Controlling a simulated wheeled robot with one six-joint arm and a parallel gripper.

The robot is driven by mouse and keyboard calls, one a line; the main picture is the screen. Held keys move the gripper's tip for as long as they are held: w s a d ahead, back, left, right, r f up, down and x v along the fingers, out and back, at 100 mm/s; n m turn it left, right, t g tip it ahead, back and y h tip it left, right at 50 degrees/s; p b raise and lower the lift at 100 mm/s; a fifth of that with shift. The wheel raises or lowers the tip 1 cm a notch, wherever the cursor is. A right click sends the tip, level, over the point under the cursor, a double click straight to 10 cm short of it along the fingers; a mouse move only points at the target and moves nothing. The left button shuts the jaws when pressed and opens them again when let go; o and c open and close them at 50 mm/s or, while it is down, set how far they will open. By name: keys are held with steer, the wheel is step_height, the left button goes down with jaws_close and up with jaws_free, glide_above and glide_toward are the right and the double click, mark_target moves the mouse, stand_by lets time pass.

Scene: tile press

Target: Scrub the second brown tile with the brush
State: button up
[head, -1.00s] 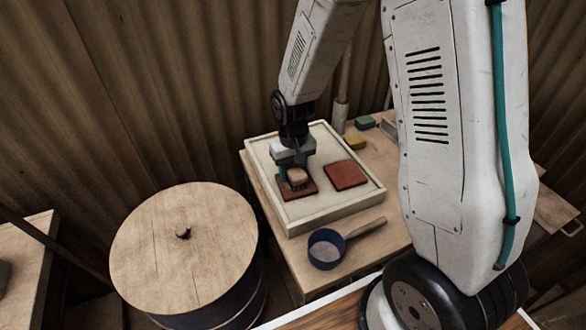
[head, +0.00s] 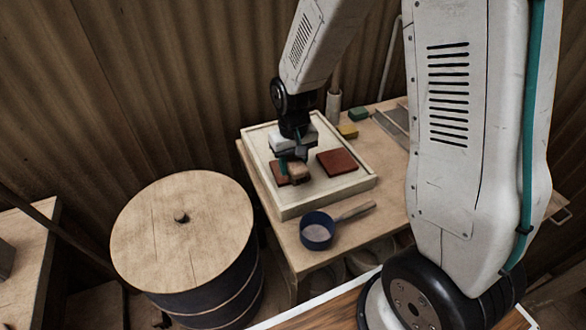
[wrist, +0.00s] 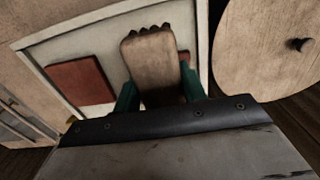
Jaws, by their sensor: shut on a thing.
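Two brown tiles lie in a shallow cream tray (head: 290,208). The left tile (head: 277,172) is partly hidden under my gripper and the brush. The right tile (head: 337,162) is bare and fully visible; it also shows at the left of the wrist view (wrist: 80,82). My gripper (head: 294,162) is shut on the wooden brush (head: 299,172), which is at the right part of the left tile. In the wrist view the brush (wrist: 152,68) sits between the green fingers, its dark bristles at the far end. Whether the bristles touch the tile is unclear.
A blue pan (head: 317,231) with a wooden handle lies on the table in front of the tray. A yellow block (head: 347,131) and a green block (head: 358,113) lie behind the tray. A large wooden-lidded drum (head: 182,240) stands left of the table.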

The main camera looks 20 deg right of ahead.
mark_target(294, 159)
steer(key=shift+r, duration=2.3)
steer(key=shift+s, duration=0.1)
